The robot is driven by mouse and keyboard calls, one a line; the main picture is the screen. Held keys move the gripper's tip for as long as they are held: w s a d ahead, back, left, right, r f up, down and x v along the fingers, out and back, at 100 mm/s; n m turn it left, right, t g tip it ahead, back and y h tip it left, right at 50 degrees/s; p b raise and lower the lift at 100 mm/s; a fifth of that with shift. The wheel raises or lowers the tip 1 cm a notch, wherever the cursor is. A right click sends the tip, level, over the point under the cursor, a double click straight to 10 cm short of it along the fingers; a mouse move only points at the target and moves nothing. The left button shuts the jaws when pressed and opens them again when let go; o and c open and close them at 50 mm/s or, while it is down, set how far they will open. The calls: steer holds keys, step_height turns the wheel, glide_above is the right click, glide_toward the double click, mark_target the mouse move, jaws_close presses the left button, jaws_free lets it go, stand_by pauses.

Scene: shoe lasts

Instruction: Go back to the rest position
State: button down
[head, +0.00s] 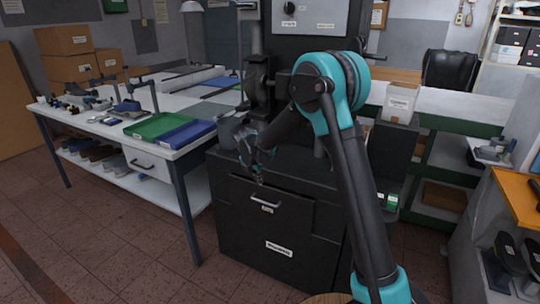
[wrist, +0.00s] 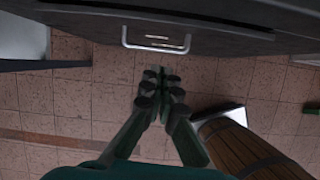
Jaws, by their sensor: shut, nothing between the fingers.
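My gripper (head: 258,165) is in front of the black cabinet (head: 275,240), near its upper drawer, in the head view. In the wrist view my gripper (wrist: 160,92) has its fingers together with nothing between them. Below and ahead of the fingertips is the drawer handle (head: 265,200), which also shows in the wrist view (wrist: 156,41) as a silver bar. The gripper is apart from the handle in the wrist view. My teal and dark arm reaches up from the bottom right and bends down to the cabinet.
A white workbench (head: 185,103) on the left carries a green tray (head: 150,127), a blue tray (head: 187,135) and clamp stands. A shelf unit (head: 520,195) stands at the right edge. A wooden barrel-like object (wrist: 240,145) is at lower right in the wrist view. Tiled floor (head: 110,240) is open at front left.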

steer(key=s+d+r+m+y, duration=0.1)
steer(key=s+d+r+m, duration=0.1)
steer(key=s+d+m, duration=0.75)
steer(key=s+d+r+m, duration=0.3)
steer(key=s+d+m, duration=0.25)
steer(key=d, duration=0.75)
steer(key=s+d+f+m, duration=0.2)
steer(key=s+d+m, duration=0.2)
steer(key=s+m, duration=0.3)
steer(key=s+d+f+m, duration=0.2)
steer(key=s+d+m, duration=0.3)
steer(key=s+m, duration=0.3)
steer(key=shift+s+f+y, duration=0.25)
steer(key=shift+s+y, duration=0.05)
steer(key=shift+s, duration=0.95)
steer(key=shift+d, duration=0.1)
